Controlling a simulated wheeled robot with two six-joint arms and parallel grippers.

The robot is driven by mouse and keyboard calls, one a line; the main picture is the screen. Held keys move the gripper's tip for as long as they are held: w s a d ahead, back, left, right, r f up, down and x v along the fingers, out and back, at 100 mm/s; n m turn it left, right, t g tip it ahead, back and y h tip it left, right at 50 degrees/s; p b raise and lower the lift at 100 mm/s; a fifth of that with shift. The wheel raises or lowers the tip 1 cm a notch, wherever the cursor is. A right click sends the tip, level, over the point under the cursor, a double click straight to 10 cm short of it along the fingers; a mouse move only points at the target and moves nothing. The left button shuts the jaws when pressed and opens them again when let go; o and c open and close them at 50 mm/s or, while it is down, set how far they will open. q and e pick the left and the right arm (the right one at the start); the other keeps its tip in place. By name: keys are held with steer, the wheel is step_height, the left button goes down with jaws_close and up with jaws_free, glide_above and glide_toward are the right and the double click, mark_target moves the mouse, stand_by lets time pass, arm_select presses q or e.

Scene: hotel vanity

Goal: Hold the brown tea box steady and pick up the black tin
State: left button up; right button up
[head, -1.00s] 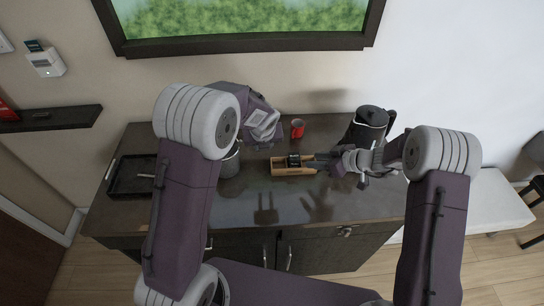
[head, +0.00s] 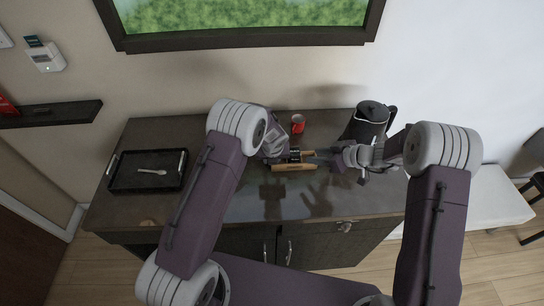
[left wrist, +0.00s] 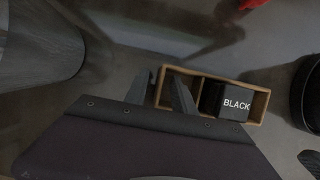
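The brown tea box (head: 293,167) is a small open wooden box on the dark vanity top. In the left wrist view the box (left wrist: 262,107) has a divider and an empty left compartment. The black tin (left wrist: 233,102), lettered "BLACK", stands in its right compartment. My left gripper (left wrist: 167,91) is open at the box's left end, one finger outside the end wall and one over the empty compartment; no grip on the wall shows. In the head view my left gripper is mostly hidden by its arm. My right gripper (head: 322,156) is at the box's right end; its finger gap is unclear.
A red mug (head: 298,122) stands behind the box. A dark kettle (head: 368,122) stands behind my right gripper. A black tray (head: 122,178) with a spoon (head: 152,171) lies at the left.

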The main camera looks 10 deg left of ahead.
mark_target(297, 152)
arm_select(q)
steer(key=shift+c, duration=0.3)
jaws_close()
stand_by(1.1)
arm_select(e)
steer(key=o, duration=0.4)
steer(key=shift+o, duration=1.4)
steer(key=w+y, duration=0.1)
steer(key=w, duration=0.1)
steer(key=w+n+y, duration=0.1)
steer(key=shift+w+d+n+g, duration=0.1)
steer(key=shift+w+n+g, duration=0.2)
steer(key=shift+w, duration=0.05)
arm_select(q)
steer(key=shift+w, duration=0.1)
arm_select(e)
steer(key=a+f+n+g+y, duration=0.1)
steer(key=a, duration=0.1)
steer(key=a+f+n+y, duration=0.1)
steer(key=a+f, duration=0.1)
steer(key=a, duration=0.1)
steer(key=a+f+g, duration=0.1)
steer(key=a+f, duration=0.1)
steer(key=a, duration=0.1)
steer(key=shift+w+a+f+n+g+y, duration=0.1)
steer(key=shift+w+a+n+g+y, duration=0.1)
steer(key=shift+w+n+g+y, duration=0.15)
